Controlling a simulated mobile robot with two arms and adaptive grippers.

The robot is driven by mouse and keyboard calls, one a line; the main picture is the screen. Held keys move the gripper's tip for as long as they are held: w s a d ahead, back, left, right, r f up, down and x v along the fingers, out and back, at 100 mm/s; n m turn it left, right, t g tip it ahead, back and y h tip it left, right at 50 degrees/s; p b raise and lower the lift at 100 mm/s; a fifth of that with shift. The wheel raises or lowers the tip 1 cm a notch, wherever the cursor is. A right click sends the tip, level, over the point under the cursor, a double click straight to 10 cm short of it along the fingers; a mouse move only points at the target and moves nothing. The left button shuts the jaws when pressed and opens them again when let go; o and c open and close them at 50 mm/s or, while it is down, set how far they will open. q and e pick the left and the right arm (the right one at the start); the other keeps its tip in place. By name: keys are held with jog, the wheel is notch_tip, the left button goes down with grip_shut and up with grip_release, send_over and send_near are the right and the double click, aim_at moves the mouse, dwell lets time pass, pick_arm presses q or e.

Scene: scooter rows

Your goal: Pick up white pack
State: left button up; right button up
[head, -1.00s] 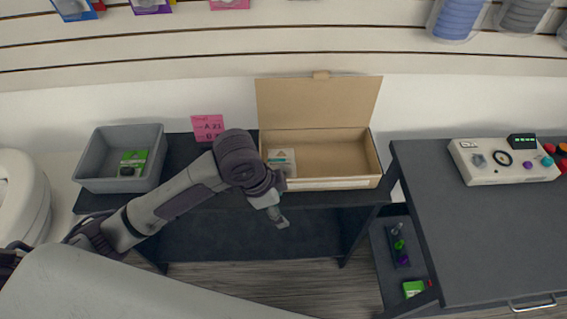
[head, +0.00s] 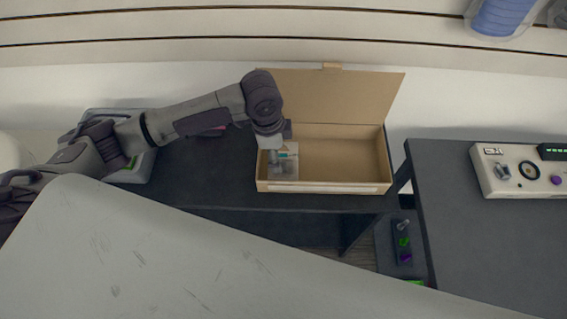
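The white pack (head: 290,165) lies in the left end of the open cardboard box (head: 345,187) on the dark table. It is pale with a teal mark near its top edge. My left gripper (head: 278,168) points down into the box over the left part of the pack and hides some of it. I cannot tell whether it touches the pack or whether its fingers are open. My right gripper is not in view.
The box's lid (head: 330,95) stands up at the back. A grey bin (head: 140,168) at the left is partly behind my arm. A second dark table (head: 480,240) at the right bears a control panel (head: 520,172).

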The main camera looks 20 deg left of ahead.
aim_at(282, 165)
pick_arm(q)
jog(key=shift+w+d+f, duration=0.1)
jog(key=shift+d+f, duration=0.15)
jog(key=shift+f, duration=0.8)
jog(key=f, duration=0.3)
jog(key=shift+w+d+f, duration=0.2)
jog(key=shift+w+d, duration=0.1)
jog(key=shift+d, duration=0.05)
jog(key=shift+f, duration=0.15)
jog(key=c, duration=1.3)
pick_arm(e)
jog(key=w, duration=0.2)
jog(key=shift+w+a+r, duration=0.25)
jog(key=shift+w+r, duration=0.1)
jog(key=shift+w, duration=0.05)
pick_arm(q)
jog(key=shift+o, duration=0.2)
